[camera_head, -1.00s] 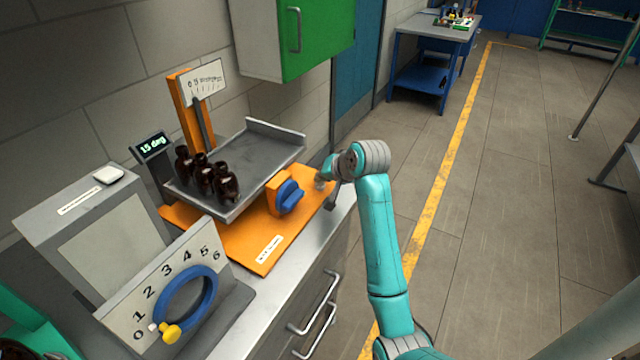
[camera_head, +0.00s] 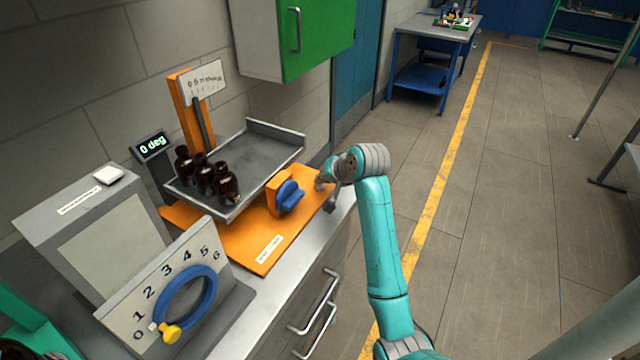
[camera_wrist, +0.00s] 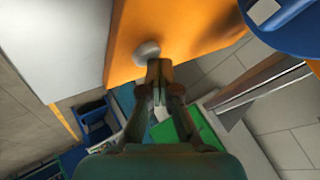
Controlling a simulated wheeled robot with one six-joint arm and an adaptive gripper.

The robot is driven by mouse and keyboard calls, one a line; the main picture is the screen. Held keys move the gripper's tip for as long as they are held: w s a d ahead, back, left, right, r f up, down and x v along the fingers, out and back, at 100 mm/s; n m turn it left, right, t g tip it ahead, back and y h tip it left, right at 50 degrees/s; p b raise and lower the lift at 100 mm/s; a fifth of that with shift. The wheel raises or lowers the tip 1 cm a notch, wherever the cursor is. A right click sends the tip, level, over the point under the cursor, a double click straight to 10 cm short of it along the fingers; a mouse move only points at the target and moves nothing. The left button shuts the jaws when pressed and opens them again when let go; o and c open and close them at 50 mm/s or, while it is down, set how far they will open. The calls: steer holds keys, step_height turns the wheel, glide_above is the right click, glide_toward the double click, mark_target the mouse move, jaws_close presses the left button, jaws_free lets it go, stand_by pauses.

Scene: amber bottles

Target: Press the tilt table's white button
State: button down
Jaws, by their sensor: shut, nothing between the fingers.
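The tilt table has an orange base (camera_head: 245,243) and a grey tray (camera_head: 262,150) with several dark amber bottles (camera_head: 228,187) standing at its left end. Its display (camera_head: 152,146) reads "0 deg". A blue knob (camera_head: 290,197) sits at the front right of the base. In the wrist view the round white button (camera_wrist: 147,50) is on the orange base near its edge. My gripper (camera_wrist: 158,66) is shut and empty, its tips right beside the button; I cannot tell whether they touch it. In the head view my gripper (camera_head: 326,182) is at the base's right end, its fingers hard to make out.
A numbered dial stand with a blue ring (camera_head: 187,303) and a grey box with a white button-like top (camera_head: 109,177) stand left.

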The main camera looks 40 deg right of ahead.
mark_target(322, 186)
steer(key=shift+r, duration=0.85)
steer(key=shift+r, duration=2.55)
